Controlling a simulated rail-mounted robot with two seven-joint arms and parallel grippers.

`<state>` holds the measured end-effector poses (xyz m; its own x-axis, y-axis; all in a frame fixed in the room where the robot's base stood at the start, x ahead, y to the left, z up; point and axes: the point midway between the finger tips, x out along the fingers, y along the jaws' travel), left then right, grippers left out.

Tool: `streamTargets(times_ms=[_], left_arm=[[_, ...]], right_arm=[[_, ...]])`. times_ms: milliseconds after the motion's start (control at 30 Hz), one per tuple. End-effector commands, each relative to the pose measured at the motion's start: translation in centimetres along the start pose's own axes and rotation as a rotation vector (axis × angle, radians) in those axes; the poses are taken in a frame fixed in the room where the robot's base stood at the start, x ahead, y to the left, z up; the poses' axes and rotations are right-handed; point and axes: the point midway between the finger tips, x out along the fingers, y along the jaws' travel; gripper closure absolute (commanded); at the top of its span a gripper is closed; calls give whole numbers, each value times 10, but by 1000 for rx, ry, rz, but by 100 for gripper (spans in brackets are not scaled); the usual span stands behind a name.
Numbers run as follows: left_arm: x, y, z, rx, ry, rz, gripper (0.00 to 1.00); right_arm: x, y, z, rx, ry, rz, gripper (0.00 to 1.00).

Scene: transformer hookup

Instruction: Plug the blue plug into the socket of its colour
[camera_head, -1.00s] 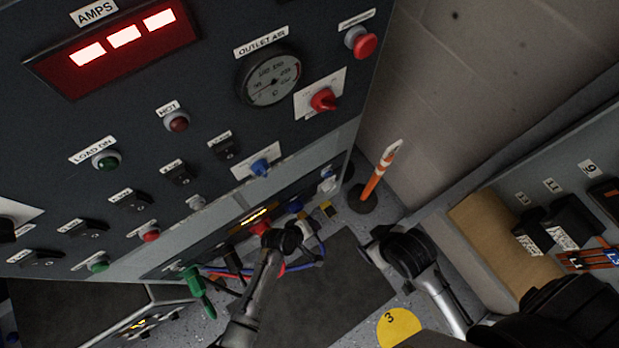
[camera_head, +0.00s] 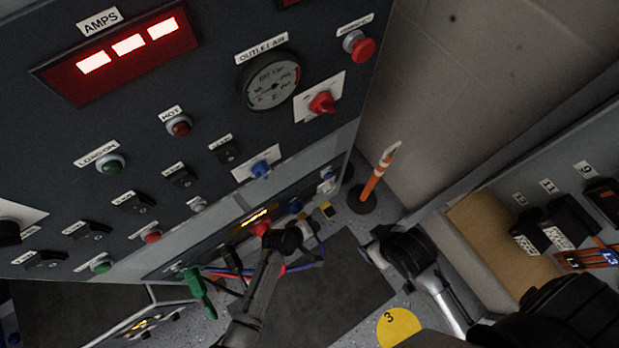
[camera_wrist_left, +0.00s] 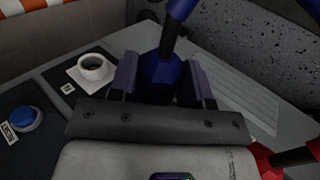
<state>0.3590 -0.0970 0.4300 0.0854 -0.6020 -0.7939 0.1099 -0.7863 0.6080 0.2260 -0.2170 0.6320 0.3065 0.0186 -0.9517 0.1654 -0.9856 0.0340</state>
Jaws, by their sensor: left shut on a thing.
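The blue plug (camera_wrist_left: 160,72) is between the two fingers of my left gripper (camera_wrist_left: 160,85), which is shut on it. Its blue cable rises to the top of the left wrist view.
A red plug (camera_head: 262,228) is at the panel, and a green plug (camera_head: 195,283) hangs at its left. A white cup-shaped socket (camera_wrist_left: 95,68) and a blue round button (camera_wrist_left: 25,118) are left of the held plug. An orange post (camera_head: 374,180) stands behind on the floor.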

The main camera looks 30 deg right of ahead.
Motion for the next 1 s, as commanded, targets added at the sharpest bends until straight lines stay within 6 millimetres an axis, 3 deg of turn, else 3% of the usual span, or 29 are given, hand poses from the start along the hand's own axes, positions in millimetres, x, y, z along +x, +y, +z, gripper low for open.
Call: streamTargets(times_ms=[1000], left_arm=[[0,0,-11,0,1,1,76]], right_arm=[[2,2,1,-5,-1,4,24]])
